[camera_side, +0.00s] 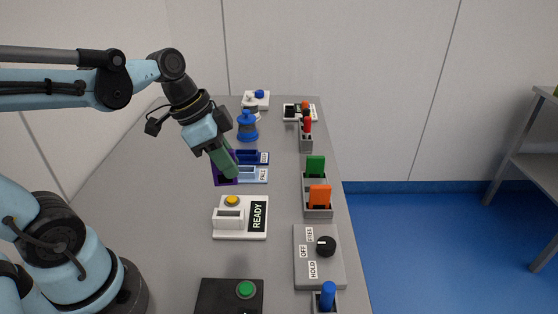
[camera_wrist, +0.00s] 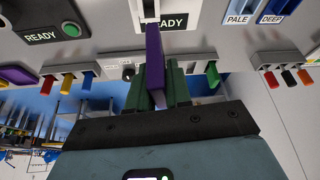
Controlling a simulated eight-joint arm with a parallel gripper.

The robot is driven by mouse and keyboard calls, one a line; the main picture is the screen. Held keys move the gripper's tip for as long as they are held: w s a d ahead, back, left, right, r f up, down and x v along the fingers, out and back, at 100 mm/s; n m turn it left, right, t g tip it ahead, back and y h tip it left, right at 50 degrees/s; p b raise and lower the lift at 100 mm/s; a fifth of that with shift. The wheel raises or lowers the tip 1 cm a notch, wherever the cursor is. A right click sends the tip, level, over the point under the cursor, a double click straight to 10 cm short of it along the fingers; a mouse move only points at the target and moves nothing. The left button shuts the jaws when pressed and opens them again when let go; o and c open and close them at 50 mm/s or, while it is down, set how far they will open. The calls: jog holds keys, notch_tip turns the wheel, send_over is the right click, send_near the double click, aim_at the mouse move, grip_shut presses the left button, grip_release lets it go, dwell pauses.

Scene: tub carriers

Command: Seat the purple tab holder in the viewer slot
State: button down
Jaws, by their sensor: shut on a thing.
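My gripper (camera_side: 225,172) is shut on the purple tab holder (camera_side: 217,174). In the wrist view, the dark green fingers (camera_wrist: 154,98) stand on both sides of the holder (camera_wrist: 154,52), which shows as a narrow upright strip. The white viewer (camera_side: 257,234) has a raised box with a slot (camera_side: 228,213), a yellow button and a READY label. It also shows in the wrist view (camera_wrist: 185,40), where the holder's far end overlaps it. In the side view the holder appears apart from the slot, farther back. The fingers hide part of the holder.
Blue trays marked DEEP (camera_side: 264,158) and PALE (camera_side: 259,180) lie behind the viewer. Grey racks with green (camera_side: 315,166) and orange (camera_side: 319,195) tabs and a knob panel (camera_side: 306,270) line the right edge. A black box (camera_side: 215,295) with a green button stands in front.

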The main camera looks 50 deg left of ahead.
jog(key=shift+s+d+f+m, duration=0.15)
jog(key=shift+s+f+m, duration=0.2)
jog(key=shift+m, duration=0.45)
send_over(240, 215)
jog(key=s+a, duration=0.1)
jog(key=a, duration=0.1)
jog(key=shift+d+f, duration=0.2)
jog(key=shift+f, duration=2.6)
jog(key=shift+f, duration=1.75)
jog(key=c, duration=1)
grip_release()
jog(key=shift+w, duration=0.1)
jog(key=shift+a+r, duration=0.1)
jog(key=shift+a, duration=0.05)
jog(key=shift+h, duration=0.3)
jog(key=shift+d+v, duration=0.15)
jog(key=shift+v, duration=2.8)
jog(key=shift+d+v, duration=0.1)
jog(key=shift+v, duration=2.85)
